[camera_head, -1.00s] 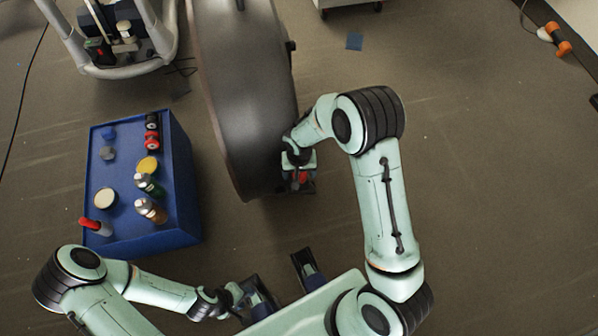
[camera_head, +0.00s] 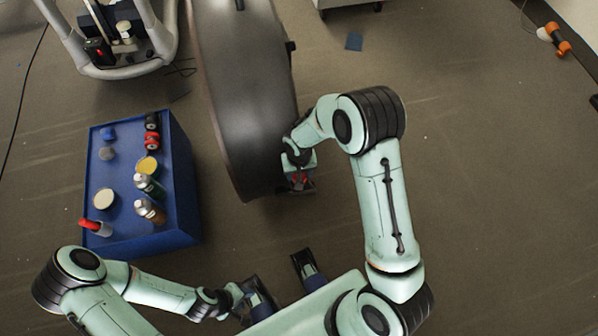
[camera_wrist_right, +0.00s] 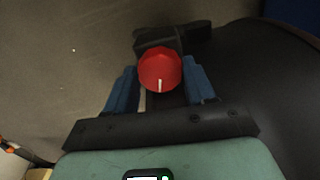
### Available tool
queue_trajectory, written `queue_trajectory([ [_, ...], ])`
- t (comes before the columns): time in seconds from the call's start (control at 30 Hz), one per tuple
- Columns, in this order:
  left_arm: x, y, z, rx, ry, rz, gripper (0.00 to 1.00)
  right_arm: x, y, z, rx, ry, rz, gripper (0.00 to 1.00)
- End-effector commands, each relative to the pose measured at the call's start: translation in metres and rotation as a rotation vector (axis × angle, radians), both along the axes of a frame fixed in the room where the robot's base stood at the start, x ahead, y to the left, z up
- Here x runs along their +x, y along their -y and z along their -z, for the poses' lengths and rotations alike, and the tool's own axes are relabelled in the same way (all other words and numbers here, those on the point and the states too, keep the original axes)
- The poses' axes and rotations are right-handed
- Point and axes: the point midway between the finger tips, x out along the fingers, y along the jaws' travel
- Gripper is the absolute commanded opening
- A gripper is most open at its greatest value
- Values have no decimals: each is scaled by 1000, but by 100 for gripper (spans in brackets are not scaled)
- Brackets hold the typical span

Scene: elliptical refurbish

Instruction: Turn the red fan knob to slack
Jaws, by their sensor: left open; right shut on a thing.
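The red fan knob (camera_wrist_right: 160,70) is round, with a white pointer line that points down towards my palm in the right wrist view. It sits on a dark mount at the lower end of the big dark drum-shaped fan (camera_head: 245,100). In the head view the knob (camera_head: 299,179) shows only partly, beneath my right gripper. My right gripper (camera_wrist_right: 162,80) has its blue fingers on both sides of the knob and is shut on it. My left gripper (camera_head: 277,275) is open and empty near my base, away from the fan.
A blue box (camera_head: 185,185) with cans, bottles and a red-capped item on top stands left of the fan. A grey tubular-framed cart (camera_head: 150,65) is at the top left. An orange object (camera_head: 557,38) lies far right.

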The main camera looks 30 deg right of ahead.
Motion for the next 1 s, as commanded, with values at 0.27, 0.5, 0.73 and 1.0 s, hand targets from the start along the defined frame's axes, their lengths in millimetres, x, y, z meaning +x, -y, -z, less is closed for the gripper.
queue_trajectory([
  [0.27, 1, 0, 3, 1, 6, -1, 43, 0, 0, 0, 0, 0, -227, 24],
  [0.5, 2, 0, 5, 2, 10, -2, 43, 0, 1, 0, 0, 0, -448, 24],
  [0.73, 3, 0, 6, 1, 11, -3, 43, 0, 1, -1, 0, 0, -626, 24],
  [1.0, 3, 0, 6, 1, 11, -3, 43, 0, 1, -1, 0, 0, -759, 24],
])
